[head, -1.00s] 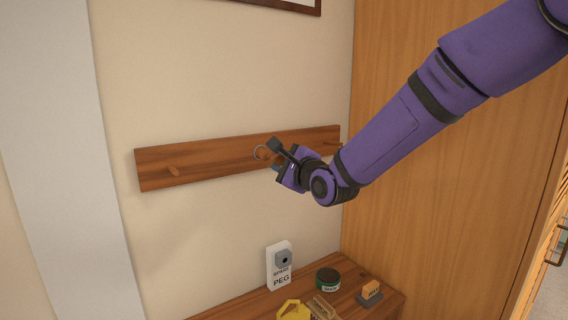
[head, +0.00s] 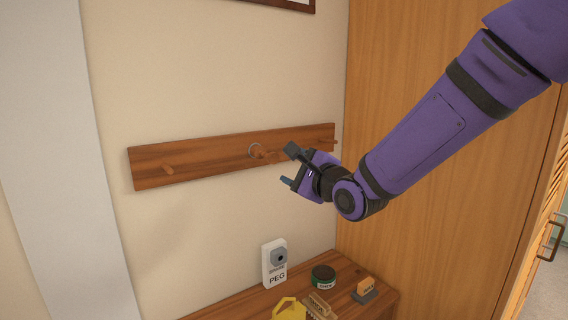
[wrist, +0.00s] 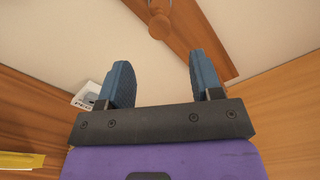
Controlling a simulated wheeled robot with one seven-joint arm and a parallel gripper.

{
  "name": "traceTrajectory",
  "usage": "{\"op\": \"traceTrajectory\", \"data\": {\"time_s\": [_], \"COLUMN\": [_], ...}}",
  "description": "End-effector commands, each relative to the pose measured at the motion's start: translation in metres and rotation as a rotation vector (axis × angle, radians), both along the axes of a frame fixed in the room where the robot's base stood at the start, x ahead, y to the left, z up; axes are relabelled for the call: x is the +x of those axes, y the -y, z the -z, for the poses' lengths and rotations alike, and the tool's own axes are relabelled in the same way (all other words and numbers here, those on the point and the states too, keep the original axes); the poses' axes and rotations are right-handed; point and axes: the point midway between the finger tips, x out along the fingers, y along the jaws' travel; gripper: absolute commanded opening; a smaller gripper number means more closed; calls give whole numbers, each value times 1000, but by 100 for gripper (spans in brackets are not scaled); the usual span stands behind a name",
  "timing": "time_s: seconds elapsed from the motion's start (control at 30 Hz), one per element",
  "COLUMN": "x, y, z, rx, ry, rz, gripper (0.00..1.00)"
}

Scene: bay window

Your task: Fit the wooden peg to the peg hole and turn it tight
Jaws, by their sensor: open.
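The wooden peg (head: 262,154) sits at the middle of the brown wall rail (head: 210,157) and sticks out from it. A pale ring shows around its base, where the peg hole is hidden. How tightly it is seated I cannot tell. My gripper (head: 289,167) is open and empty, to the right of the peg and apart from it. In the wrist view the two blue fingers of my gripper (wrist: 159,62) are spread wide, with the round-ended peg (wrist: 159,26) beyond them, at the top.
A wooden panel (head: 420,90) stands on the right.

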Motion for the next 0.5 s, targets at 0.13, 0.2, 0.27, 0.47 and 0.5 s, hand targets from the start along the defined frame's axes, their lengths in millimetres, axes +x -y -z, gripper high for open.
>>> {"op": "traceTrajectory", "data": {"time_s": [0.13, 0.2, 0.27, 0.47, 0.5], "x": [-17, -22, -24, -26, -26], "y": [12, 15, 16, 18, 18], "z": [0, 0, 0, 0, 0], "rx": [-1, 0, 0, 1, 1], "ry": [2, 0, 1, -1, -1], "rz": [1, 0, 1, 0, 0], "gripper": [59, 59, 59, 59, 59]}}
